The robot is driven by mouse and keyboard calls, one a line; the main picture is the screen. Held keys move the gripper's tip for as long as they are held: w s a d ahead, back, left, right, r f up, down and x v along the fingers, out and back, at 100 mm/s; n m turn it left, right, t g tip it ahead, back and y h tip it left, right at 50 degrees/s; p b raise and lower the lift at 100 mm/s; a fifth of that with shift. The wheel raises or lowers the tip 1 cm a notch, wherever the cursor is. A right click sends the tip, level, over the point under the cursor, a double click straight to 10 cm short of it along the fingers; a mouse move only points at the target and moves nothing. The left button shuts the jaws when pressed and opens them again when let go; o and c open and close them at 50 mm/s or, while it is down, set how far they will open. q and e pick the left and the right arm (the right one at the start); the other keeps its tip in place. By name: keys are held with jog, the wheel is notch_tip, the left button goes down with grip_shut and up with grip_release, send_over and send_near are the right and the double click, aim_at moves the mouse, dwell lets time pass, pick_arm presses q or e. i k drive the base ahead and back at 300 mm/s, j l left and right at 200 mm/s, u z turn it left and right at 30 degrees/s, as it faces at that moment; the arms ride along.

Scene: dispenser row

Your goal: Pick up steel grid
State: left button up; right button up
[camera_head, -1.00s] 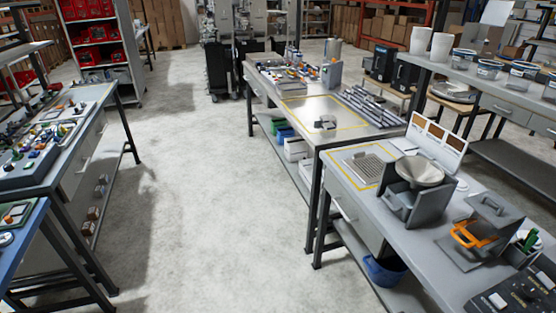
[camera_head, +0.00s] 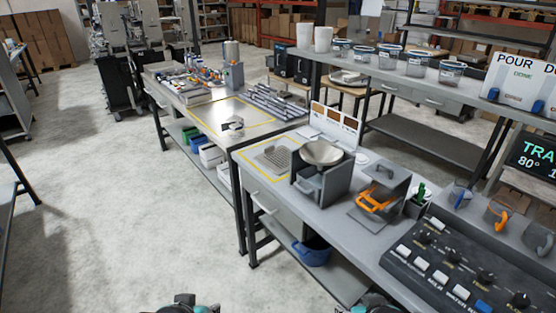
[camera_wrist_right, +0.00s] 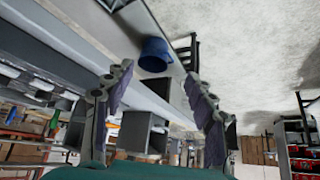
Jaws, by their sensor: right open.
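The steel grid (camera_head: 270,158) is a flat grey perforated square. It lies on the grey bench inside a yellow outlined area, left of a box holding a pale bowl. My left gripper (camera_head: 187,304) and right gripper (camera_head: 371,304) only just show at the bottom edge of the head view, well short of the grid. In the right wrist view, my right gripper (camera_wrist_right: 158,78) has its two fingers spread apart with nothing between them. The left gripper's fingers are mostly cut off by the frame.
The bowl (camera_head: 321,152) in its grey box stands close right of the grid. An orange-handled basket (camera_head: 376,198) and a button panel (camera_head: 462,270) are further right. The floor (camera_head: 130,200) in front is clear.

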aim_at(277, 159)
jog(key=i+j+z, duration=0.1)
jog(key=z, duration=0.3)
jog(key=j+z, duration=0.1)
jog(key=z, duration=0.35)
jog(key=i+j+z, duration=0.25)
jog(key=j, duration=0.35)
jog(key=j+z, duration=0.3)
jog(key=j, duration=0.3)
jog(key=j+z, duration=0.25)
jog(key=j, duration=0.45)
jog(key=j+z, duration=0.1)
jog(key=j, duration=2.3)
jog(key=i, duration=0.05)
